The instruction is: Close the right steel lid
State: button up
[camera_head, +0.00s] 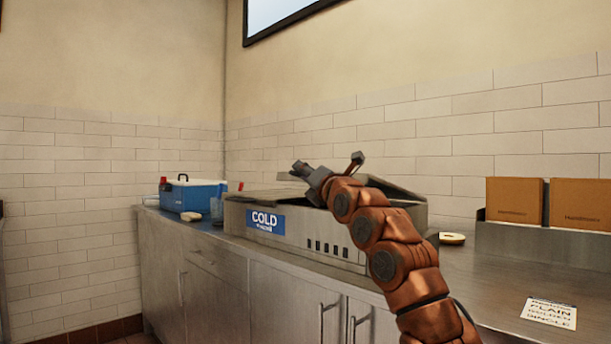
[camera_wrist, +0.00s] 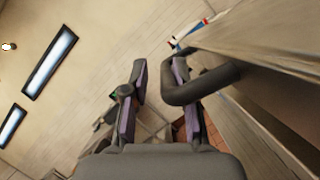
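A steel cold box (camera_head: 310,228) with a blue COLD label sits on the counter. Its right steel lid (camera_head: 398,191) shows behind my arm, its edge raised and tilted above the box; my arm hides much of it. The left lid (camera_head: 258,195) lies lower, near the box top. My gripper (camera_head: 305,171) is above the middle of the box. In the wrist view my gripper (camera_wrist: 158,92) has its fingers apart with nothing between them. A dark curved handle (camera_wrist: 215,83) on a steel panel (camera_wrist: 240,42) crosses by the right finger; I cannot tell whether they touch.
A blue cooler (camera_head: 194,197) stands at the counter's left end. Cardboard boxes (camera_head: 515,201) stand on a steel ledge at the right. A printed card (camera_head: 549,313) lies on the front right counter. A tiled wall is behind.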

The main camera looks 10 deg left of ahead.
jog(key=shift+s, duration=0.15)
jog(key=b+v, duration=0.7)
jog(key=v, duration=0.1)
jog(key=shift+s+d, duration=0.15)
jog(key=shift+s, duration=0.15)
dwell(0.7)
jog(key=shift+r, duration=0.15)
jog(key=shift+c, duration=0.4)
